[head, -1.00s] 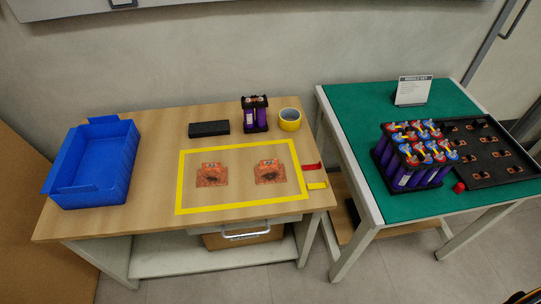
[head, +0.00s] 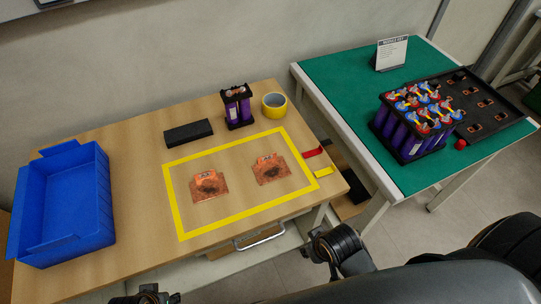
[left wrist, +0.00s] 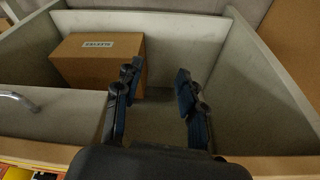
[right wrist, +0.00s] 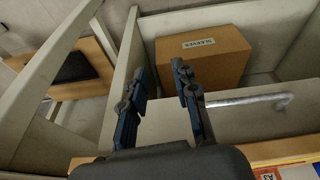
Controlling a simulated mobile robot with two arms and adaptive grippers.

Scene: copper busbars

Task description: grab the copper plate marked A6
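Two copper plates lie flat and apart inside a yellow rectangle on the wooden table: a left plate (head: 208,186) and a right plate (head: 270,169). Both have small marks on their raised tabs, too small to read, so I cannot tell which is A6. My left gripper is open and empty in the left wrist view (left wrist: 157,72); only a bit of its arm shows at the head view's bottom edge. My right gripper is open and empty in the right wrist view (right wrist: 160,70). Both are in front of the table, away from the plates.
A blue bin (head: 65,205) stands at the table's left. A black block (head: 188,132), a purple cell pack (head: 238,106) and a yellow tape roll (head: 274,105) stand behind the rectangle. A green-topped table (head: 345,85) is to the right. A drawer handle (head: 260,237) juts from the front.

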